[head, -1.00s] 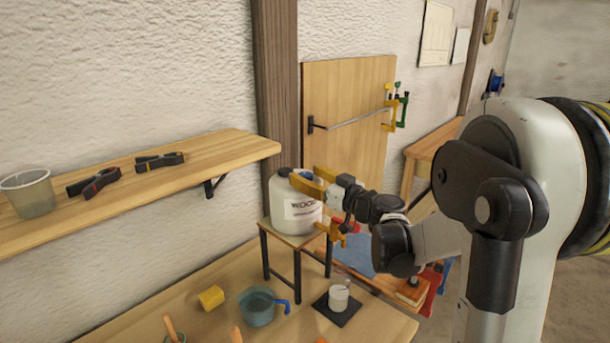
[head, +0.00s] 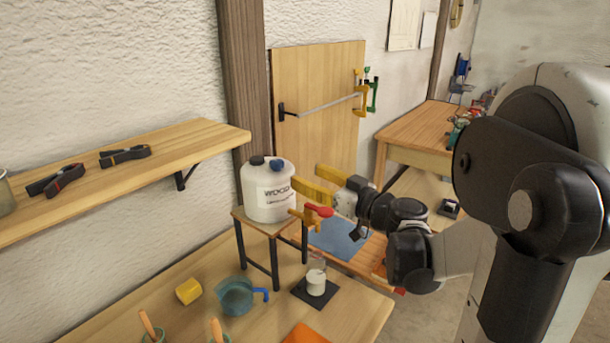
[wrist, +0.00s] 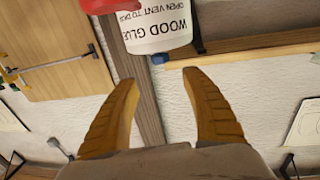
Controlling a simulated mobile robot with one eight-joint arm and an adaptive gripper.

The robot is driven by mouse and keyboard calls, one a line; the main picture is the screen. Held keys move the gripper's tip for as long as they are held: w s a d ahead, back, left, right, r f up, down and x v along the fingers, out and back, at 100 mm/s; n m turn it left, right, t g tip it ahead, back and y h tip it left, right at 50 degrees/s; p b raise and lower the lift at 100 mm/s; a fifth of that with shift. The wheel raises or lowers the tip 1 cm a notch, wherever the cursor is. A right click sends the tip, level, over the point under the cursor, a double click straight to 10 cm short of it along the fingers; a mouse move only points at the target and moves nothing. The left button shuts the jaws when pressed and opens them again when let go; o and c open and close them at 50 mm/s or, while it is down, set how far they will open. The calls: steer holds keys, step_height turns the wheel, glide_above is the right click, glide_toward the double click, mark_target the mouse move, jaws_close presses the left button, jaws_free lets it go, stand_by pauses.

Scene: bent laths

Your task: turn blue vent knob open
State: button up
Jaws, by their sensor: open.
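A white jug (head: 268,200) labelled as wood glue stands upright on a small wooden stand (head: 262,222) at the middle of the head view. On its top are the blue vent knob (head: 277,165) and a black cap (head: 256,160). My gripper (head: 293,198) is to the right of the jug, its yellow fingers open and empty, lower than the knob in the picture. In the upside-down wrist view the jug (wrist: 155,25) shows beyond the fingertips, with the knob (wrist: 157,58) small at its edge. A red handle (head: 319,210) shows near my lower finger.
A wall shelf (head: 130,175) with two black clamps (head: 125,155) is at the left. A wooden door (head: 318,110) stands behind.

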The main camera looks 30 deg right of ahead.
steer(key=w+a+m+h, duration=0.1)
steer(key=w+h, duration=0.1)
steer(key=w+a+m+h, duration=0.1)
steer(key=a, duration=0.1)
steer(key=w+a+m+h+b, duration=0.1)
steer(key=w+h, duration=0.1)
steer(key=shift+w+a+m+t+h, duration=0.2)
steer(key=shift+w+m+t+h, duration=0.1)
steer(key=shift+w, duration=0.05)
steer(key=m+g+h+b, duration=0.1)
steer(key=m+g+h, duration=0.1)
steer(key=m+h, duration=0.45)
glide_toward(276, 165)
steer(key=w+n+h, duration=0.1)
steer(key=b+x, duration=0.2)
steer(key=x, duration=0.8)
steer(key=shift+w+d+f, duration=0.15)
steer(key=shift+w+d, duration=0.1)
steer(key=shift+w, duration=0.1)
jaws_close()
